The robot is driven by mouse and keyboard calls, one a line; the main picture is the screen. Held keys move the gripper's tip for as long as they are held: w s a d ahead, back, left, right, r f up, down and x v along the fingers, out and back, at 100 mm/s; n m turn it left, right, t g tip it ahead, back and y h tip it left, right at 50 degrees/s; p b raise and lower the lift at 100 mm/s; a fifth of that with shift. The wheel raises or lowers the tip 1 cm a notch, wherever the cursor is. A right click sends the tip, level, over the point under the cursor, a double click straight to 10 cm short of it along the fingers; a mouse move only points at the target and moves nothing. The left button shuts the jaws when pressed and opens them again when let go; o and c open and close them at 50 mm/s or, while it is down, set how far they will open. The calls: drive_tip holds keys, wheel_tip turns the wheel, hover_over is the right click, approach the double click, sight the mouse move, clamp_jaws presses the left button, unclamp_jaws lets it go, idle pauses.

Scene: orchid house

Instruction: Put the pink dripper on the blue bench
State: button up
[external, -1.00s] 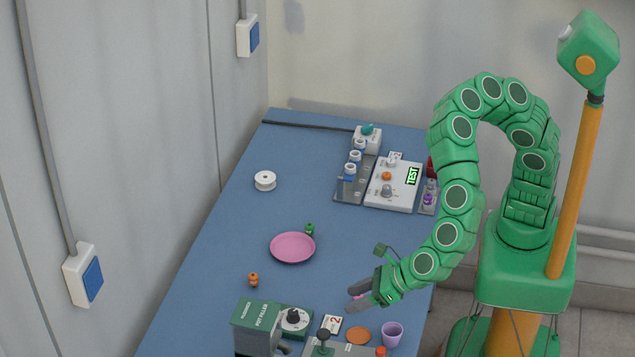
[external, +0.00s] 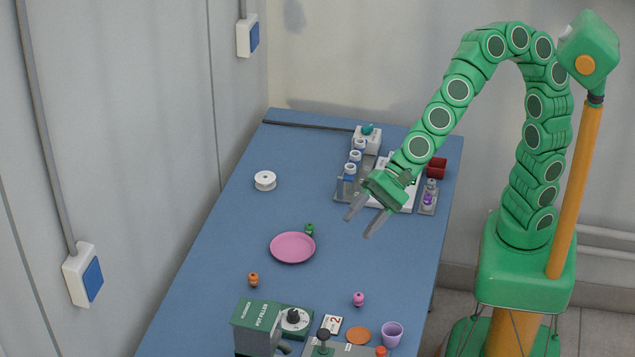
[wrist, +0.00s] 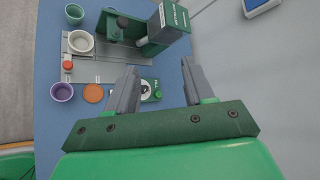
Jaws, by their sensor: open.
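The pink dripper (external: 358,299) stands on the blue bench (external: 220,250) near its right edge, left of and behind the purple cup. My gripper (external: 356,228) is open and empty. It is above the bench, farther back than the dripper and clear of it. In the wrist view the two grey fingers (wrist: 160,92) are spread apart, and I cannot make out the pink dripper there.
A pink plate (external: 293,247) lies mid-bench, with a green dripper (external: 309,229) behind it and an orange dripper (external: 253,279) in front. The pot filler (external: 258,322) and purple cup (external: 392,334) stand at the front. Bottles and a white board occupy the back right.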

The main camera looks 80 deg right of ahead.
drive_tip(key=s+d+f+n+g+h, duration=0.2)
drive_tip(key=s+d, duration=0.5)
drive_tip(key=d, duration=0.6)
drive_tip(key=s+d+f+n+g+h, duration=0.3)
drive_tip(key=s+d+n, duration=0.4)
drive_tip(key=d, duration=0.7)
drive_tip(key=s+d+f+n+g+h, duration=0.2)
drive_tip(key=s+d+n+h, duration=0.3)
drive_tip(key=d, duration=0.8)
drive_tip(key=s, duration=0.3)
drive_tip(key=shift+s+d+f+g, duration=0.35)
drive_tip(key=shift+s+d+g, duration=0.05)
